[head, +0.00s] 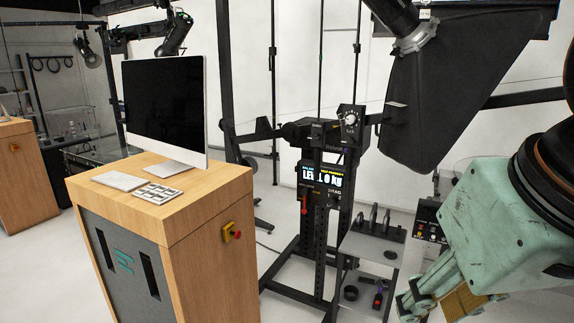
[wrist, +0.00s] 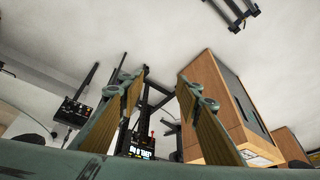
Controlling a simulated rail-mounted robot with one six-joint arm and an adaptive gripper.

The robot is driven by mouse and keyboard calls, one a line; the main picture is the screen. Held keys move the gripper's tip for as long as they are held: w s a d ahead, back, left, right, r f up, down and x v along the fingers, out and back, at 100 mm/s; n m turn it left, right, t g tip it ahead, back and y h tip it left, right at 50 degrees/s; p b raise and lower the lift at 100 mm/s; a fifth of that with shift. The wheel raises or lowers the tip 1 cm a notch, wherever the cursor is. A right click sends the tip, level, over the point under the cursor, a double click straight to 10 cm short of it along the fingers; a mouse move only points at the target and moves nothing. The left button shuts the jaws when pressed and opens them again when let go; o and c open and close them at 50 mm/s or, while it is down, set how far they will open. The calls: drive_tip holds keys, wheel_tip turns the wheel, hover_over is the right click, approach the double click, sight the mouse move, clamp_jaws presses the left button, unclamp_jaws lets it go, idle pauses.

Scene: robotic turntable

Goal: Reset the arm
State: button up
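My arm is the green and black one at the right edge of the head view. My gripper (head: 412,300) hangs at the lower right there, partly cut off by the picture's bottom edge. In the wrist view, the two fingers of my gripper (wrist: 159,85) stand apart with wood-coloured pads facing inward. Nothing is between the pads; only the background shows through the gap. The wrist view is turned over, with the floor at the top.
A wooden cabinet (head: 215,230) carries a monitor (head: 165,105) and keyboard (head: 158,194). A black stand with a lit display (head: 322,177) is at centre. A small grey shelf (head: 365,248) stands left of my gripper. A large black softbox (head: 450,90) hangs above. Floor before the stand is clear.

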drive_tip(key=shift+g+h, duration=0.3)
drive_tip(key=shift+g, duration=0.1)
drive_tip(key=s, duration=0.1)
drive_tip(key=s+d+f, duration=0.1)
drive_tip(key=s, duration=0.3)
drive_tip(key=shift+d+f, duration=0.25)
drive_tip(key=shift+d, duration=0.05)
idle(1.5)
